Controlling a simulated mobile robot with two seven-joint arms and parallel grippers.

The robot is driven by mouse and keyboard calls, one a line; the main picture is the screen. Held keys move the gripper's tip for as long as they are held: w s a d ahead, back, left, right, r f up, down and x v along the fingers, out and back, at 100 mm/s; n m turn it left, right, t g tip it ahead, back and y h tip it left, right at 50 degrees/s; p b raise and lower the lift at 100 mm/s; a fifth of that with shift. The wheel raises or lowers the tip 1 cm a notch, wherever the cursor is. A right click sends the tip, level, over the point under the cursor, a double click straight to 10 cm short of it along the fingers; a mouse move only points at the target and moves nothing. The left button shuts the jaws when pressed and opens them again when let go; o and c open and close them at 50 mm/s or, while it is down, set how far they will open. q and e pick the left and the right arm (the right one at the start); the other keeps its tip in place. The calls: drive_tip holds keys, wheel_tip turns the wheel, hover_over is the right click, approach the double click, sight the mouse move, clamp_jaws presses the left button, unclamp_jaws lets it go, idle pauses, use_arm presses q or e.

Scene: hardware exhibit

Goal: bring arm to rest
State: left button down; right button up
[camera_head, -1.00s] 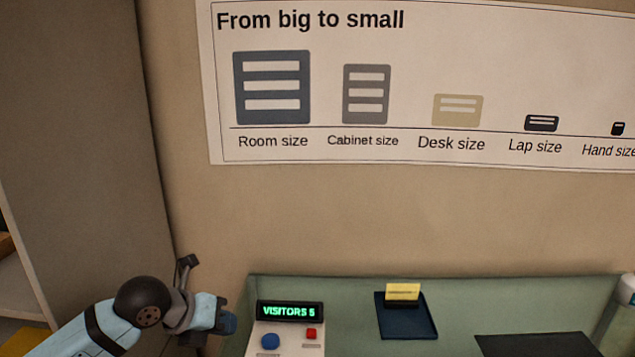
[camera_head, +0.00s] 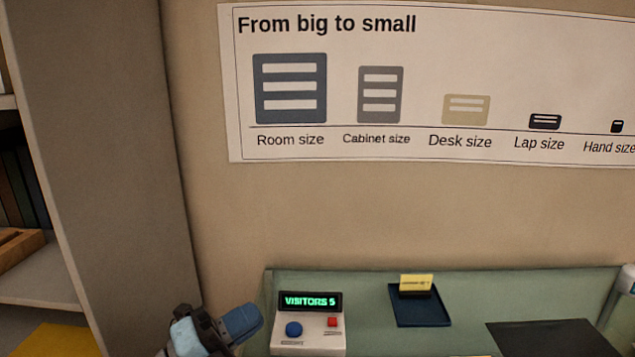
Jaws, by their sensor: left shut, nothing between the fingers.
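My left gripper (camera_head: 243,322) is at the bottom of the head view, left of the visitor counter. Its blue fingers are together, with nothing seen between them, and point up and to the right. A gap shows between the fingers and the counter box (camera_head: 311,333). Most of my left arm is below the picture's edge. My right gripper is out of view.
The counter has a lit display (camera_head: 310,301) reading "VISITORS 5", a blue button (camera_head: 293,329) and a red button (camera_head: 332,322). A dark blue tray (camera_head: 420,311) holds a yellow card (camera_head: 416,282). A shelf unit (camera_head: 120,180) stands at left. A poster (camera_head: 430,85) hangs behind.

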use_arm(q)
drive_tip(key=a+f+n+t+y, duration=0.3)
drive_tip(key=a+n+t+y, duration=0.75)
drive_tip(key=n+y, duration=0.7)
drive_tip(key=s+a+f+n+g+y, duration=0.35)
drive_tip(key=a+f+n+g, duration=0.25)
drive_tip(key=f+n, duration=0.3)
drive_tip(key=s+f+n+g+h, duration=0.1)
drive_tip(key=s+f+g, duration=0.55)
drive_tip(key=s, duration=0.35)
drive_tip(key=s+f+n+g+h, duration=0.1)
drive_tip(key=s+f+g+h, duration=0.1)
drive_tip(key=s+f+g, duration=0.55)
drive_tip(key=w+d+f+t+h, duration=0.1)
drive_tip(key=d+f+t, duration=0.2)
drive_tip(key=f, duration=0.4)
drive_tip(key=w+d+f+t+h, duration=0.1)
drive_tip(key=w+d+f+t, duration=0.1)
drive_tip(key=d+f+t, duration=0.2)
wheel_tip(320, 180, down, 3)
drive_tip(key=shift+w+r+m+t+h, duration=0.1)
drive_tip(key=shift+w+m+t+h, duration=0.25)
drive_tip(key=shift+t, duration=0.7)
